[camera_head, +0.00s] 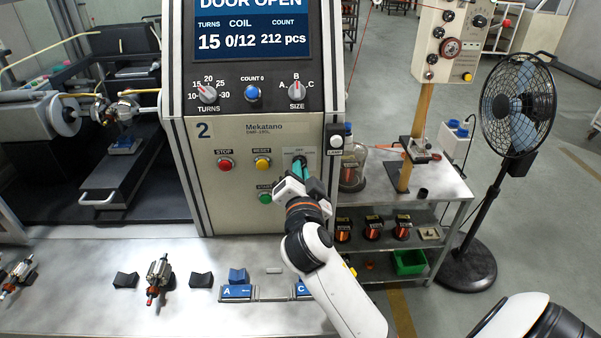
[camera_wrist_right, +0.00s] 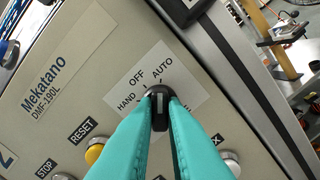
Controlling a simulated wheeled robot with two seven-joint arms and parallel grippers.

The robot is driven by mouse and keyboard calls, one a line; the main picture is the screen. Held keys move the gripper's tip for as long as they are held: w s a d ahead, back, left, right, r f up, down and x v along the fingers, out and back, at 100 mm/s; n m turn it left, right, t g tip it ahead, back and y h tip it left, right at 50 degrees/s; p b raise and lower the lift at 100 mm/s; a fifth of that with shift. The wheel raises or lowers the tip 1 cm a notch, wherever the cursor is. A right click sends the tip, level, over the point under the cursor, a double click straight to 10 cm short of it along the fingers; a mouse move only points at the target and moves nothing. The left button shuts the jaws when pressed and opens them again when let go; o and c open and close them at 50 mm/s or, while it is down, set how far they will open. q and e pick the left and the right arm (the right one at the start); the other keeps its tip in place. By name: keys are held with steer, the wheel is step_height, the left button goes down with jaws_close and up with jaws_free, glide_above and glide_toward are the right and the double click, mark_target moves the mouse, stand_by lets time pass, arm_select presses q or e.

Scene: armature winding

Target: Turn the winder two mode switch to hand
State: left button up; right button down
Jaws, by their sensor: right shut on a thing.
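The winder two mode switch (camera_head: 300,159) is a dark knob on a light plate at the right of the machine's front panel. In the right wrist view the black knob (camera_wrist_right: 160,103) sits below the printed labels HAND, OFF and AUTO. Its long axis runs nearly upright in that view, roughly towards AUTO; its exact setting is hard to tell. My right gripper (camera_head: 299,172) has its teal fingers at the switch. In the wrist view the fingers (camera_wrist_right: 160,122) are shut on the knob, one on each side, hiding its lower flanks. My left gripper is out of view.
Red STOP (camera_head: 225,164), yellow RESET (camera_head: 262,163) and green (camera_head: 265,198) buttons lie left of the switch. A lamp box (camera_head: 335,142) juts out to its right. An armature (camera_head: 158,278) and blue blocks (camera_head: 237,290) are on the table below.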

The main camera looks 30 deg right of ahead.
steer(key=shift+f+n, duration=0.1)
steer(key=shift+n, duration=0.2)
steer(key=shift+n+p, duration=2.45)
steer(key=shift+n, duration=5.95)
steer(key=c, duration=1.5)
jaws_free()
